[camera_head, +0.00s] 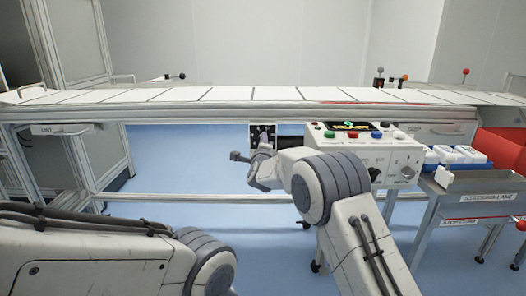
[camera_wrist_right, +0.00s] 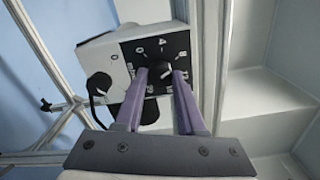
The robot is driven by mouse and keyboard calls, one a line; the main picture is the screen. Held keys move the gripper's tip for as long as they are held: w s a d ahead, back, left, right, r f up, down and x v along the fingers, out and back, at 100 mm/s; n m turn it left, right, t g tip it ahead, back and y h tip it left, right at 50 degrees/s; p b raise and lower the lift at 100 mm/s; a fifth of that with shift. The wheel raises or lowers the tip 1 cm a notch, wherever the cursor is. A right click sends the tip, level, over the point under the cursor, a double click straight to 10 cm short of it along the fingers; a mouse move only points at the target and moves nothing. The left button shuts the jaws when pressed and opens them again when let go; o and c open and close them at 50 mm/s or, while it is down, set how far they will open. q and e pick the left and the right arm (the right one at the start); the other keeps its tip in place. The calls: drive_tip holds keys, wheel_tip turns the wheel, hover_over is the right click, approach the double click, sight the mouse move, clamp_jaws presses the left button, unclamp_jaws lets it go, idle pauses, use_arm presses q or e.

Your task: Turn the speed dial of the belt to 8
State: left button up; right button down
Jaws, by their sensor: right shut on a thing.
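The speed dial is a black knob (camera_wrist_right: 161,77) on a black square panel (camera_wrist_right: 145,48) with white numbers around it, 0, 4 and 8 among them. In the head view the panel (camera_head: 262,130) shows below the belt's front edge. My right gripper (camera_wrist_right: 163,74) is shut on the knob, with one purple finger at each side. The fingers hide part of the knob and the lower numbers, and I cannot tell which number the knob points to. In the head view my right gripper (camera_head: 265,150) is in front of the panel. My left gripper is out of view.
The belt (camera_head: 230,96) runs across the view above the panel. A control box (camera_head: 365,150) with coloured buttons and a display stands right of the dial. White packs (camera_head: 460,155) and a red bin (camera_head: 505,148) are farther right. A cable plug (camera_wrist_right: 99,83) sits beside the dial panel.

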drive_tip(key=shift+f+m+b, duration=0.1)
drive_tip(key=shift+m+b, duration=0.25)
drive_tip(key=shift+m, duration=0.15)
drive_tip(key=c, duration=0.5)
unclamp_jaws()
drive_tip(key=shift+d, duration=0.1)
drive_tip(key=s+p, duration=0.1)
drive_tip(key=s, duration=0.9)
drive_tip(key=shift+s, duration=0.25)
